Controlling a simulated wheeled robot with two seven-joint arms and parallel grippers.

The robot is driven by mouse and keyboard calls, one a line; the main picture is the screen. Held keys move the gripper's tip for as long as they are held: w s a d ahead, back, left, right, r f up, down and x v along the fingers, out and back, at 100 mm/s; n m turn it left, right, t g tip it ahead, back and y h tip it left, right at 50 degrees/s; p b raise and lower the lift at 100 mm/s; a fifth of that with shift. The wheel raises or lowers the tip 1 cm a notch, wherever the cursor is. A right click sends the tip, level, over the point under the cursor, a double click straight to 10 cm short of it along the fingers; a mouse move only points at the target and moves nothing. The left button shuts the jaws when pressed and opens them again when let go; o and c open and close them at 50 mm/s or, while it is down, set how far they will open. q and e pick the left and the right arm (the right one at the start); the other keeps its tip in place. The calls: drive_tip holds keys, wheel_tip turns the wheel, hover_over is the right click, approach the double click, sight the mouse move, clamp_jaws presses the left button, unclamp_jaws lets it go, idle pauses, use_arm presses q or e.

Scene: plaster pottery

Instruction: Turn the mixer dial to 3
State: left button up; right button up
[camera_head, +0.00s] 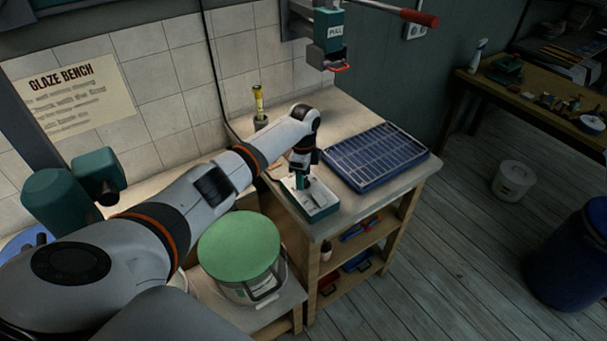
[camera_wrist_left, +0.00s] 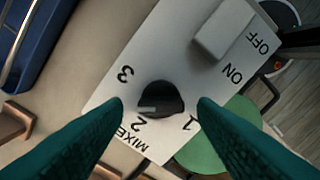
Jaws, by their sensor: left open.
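The mixer control box (camera_head: 322,201) sits on the bench, with a white top and teal sides. In the left wrist view its white panel (camera_wrist_left: 105,98) carries a round black dial (camera_wrist_left: 165,95) with the numbers 1, 2 and 3 around it. The dial's pale pointer mark lies on the side near the 2. My left gripper (camera_head: 302,184) points down over the box. Its two teal fingers (camera_wrist_left: 161,103) are open, one on each side of the dial; I cannot tell whether they touch it. My right gripper is not in view.
A pale switch (camera_wrist_left: 222,30) marked ON and OFF is on the same panel. A blue slatted tray (camera_head: 375,157) lies right beside the box. A green-lidded bucket (camera_head: 240,245) stands below, left of the bench. A teal press with a red-ended lever (camera_head: 332,35) hangs behind.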

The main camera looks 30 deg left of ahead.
use_arm(q)
wheel_tip(320, 180, up, 12)
drive_tip(key=b, duration=0.3)
drive_tip(key=shift+f, duration=0.1)
idle(0.6)
